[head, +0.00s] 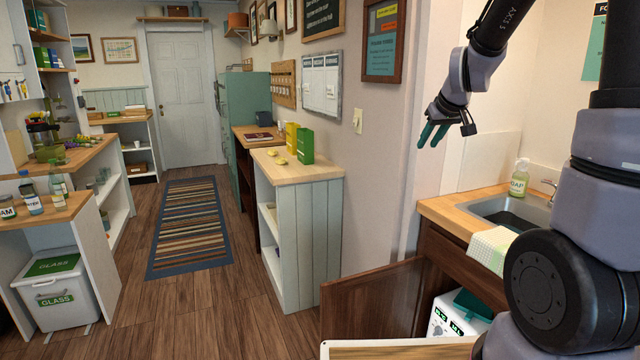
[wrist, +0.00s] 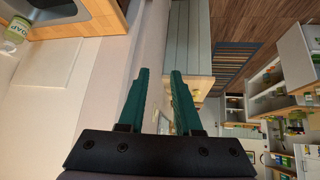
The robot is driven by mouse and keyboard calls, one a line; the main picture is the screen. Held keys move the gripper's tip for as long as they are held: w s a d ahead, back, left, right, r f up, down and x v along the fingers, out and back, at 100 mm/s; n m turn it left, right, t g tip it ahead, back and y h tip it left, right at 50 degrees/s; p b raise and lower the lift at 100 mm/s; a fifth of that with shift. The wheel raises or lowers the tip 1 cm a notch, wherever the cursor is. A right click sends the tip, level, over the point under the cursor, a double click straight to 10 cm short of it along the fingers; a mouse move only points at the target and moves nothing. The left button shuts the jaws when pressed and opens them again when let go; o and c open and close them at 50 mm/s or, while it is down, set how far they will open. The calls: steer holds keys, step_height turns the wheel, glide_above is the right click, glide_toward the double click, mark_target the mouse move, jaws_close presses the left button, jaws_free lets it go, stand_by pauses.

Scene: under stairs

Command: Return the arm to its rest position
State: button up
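My gripper (head: 432,134) hangs high at the upper right of the head view, in front of the wall beside the sink alcove. Its teal fingers point down and to the left. In the wrist view, the two fingers of my gripper (wrist: 159,72) stand apart with nothing between them, so it is open and empty. My arm comes from the right edge, rises out of the top of the head view and comes back down to the gripper. The middle of the arm is out of view.
A wooden counter (head: 449,212) with a sink (head: 508,208), a soap bottle (head: 519,178) and a checked cloth (head: 490,246) lies below right. A cabinet door (head: 372,300) stands open near me. A low shelf unit (head: 312,220) stands left of it. The floor around the striped rug (head: 190,225) is clear.

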steer(key=s+a+r+m, duration=0.1)
steer(key=s+r+m, duration=0.1)
steer(key=s, duration=0.6)
steer(key=s+a+r+m+y, duration=0.1)
steer(key=s+r, duration=0.3)
steer(key=s, duration=0.5)
steer(key=s+a+r+m, duration=0.1)
steer(key=s+r+m, duration=0.1)
steer(key=s, duration=0.6)
steer(key=shift+s+a+r+m+g, duration=0.15)
steer(key=shift+a+r+m+g, duration=0.2)
steer(key=shift+r, duration=0.35)
steer(key=o, duration=0.6)
steer(key=shift+s, duration=0.4)
steer(key=shift+c, duration=0.2)
steer(key=o, duration=0.5)
steer(key=shift+m, duration=0.25)
steer(key=shift+d, duration=0.1)
